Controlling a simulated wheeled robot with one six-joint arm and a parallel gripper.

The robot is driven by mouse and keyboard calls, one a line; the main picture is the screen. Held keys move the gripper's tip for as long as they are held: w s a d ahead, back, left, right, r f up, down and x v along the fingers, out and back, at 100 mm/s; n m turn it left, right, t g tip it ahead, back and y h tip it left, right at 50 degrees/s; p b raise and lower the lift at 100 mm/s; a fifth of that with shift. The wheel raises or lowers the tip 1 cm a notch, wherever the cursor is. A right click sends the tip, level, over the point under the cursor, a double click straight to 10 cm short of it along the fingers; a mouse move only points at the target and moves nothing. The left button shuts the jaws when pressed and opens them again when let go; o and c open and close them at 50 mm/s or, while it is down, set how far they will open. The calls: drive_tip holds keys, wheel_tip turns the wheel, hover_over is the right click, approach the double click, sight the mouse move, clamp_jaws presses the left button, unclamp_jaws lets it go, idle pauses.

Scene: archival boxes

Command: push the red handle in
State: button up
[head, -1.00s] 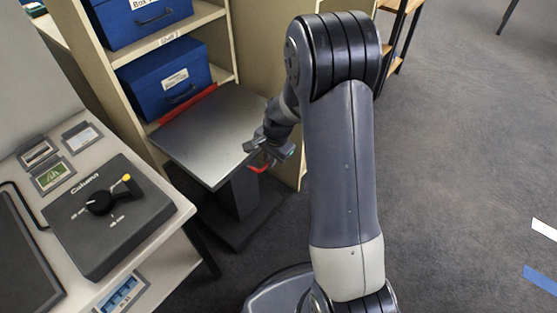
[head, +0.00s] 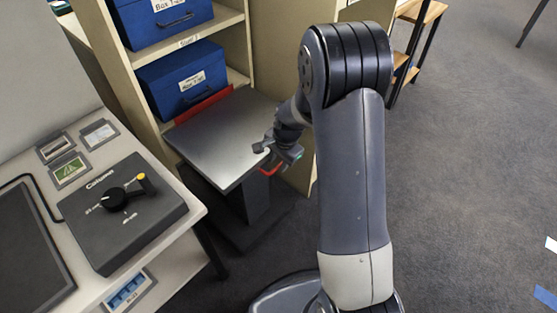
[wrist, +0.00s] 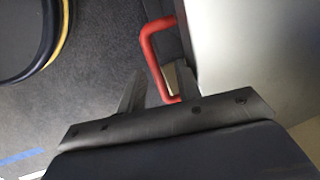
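The red handle (head: 270,170) is a bent red bar under the right edge of a grey lift platform (head: 215,145), partly hidden by my gripper. In the wrist view the red handle (wrist: 150,50) is a U-shaped bar beside the pale platform edge (wrist: 235,50). My gripper (head: 277,153) is at the platform's right side, just above the handle. In the wrist view my gripper (wrist: 160,70) has its two fingers apart, with the lower part of the handle showing between them. I cannot tell whether they touch it.
A shelf with blue boxes (head: 183,75) stands behind the platform, with a red strip (head: 205,106) at the platform's back edge. A table with a black control box (head: 120,212) marked "Column" is at left. Open carpet (head: 460,150) lies at right.

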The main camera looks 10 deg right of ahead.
wheel_tip(320, 180, up, 10)
drive_tip(key=s+d+p, duration=0.1)
drive_tip(key=p, duration=0.1)
drive_tip(key=shift+s+r+p, duration=0.25)
drive_tip(key=shift+s+p, duration=0.1)
drive_tip(key=shift+p, duration=0.05)
drive_tip(key=shift+f, duration=0.15)
